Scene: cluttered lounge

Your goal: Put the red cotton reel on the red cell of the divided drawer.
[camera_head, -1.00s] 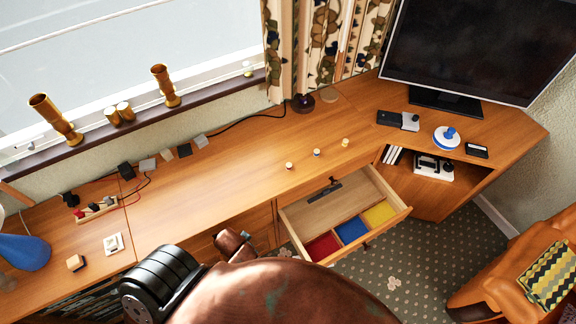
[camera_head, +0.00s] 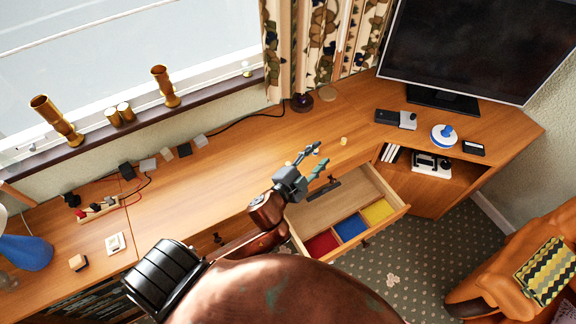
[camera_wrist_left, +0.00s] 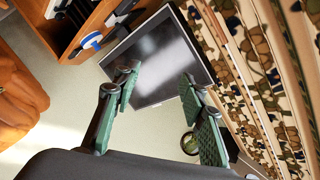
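My right gripper is out of view.
A blue cell (camera_head: 350,229) and a yellow cell (camera_head: 378,212) adjoin the red one. A dark bar (camera_head: 325,188) lies in the drawer's rear. The television (camera_head: 470,50) stands at the back right; the desk's middle is clear.

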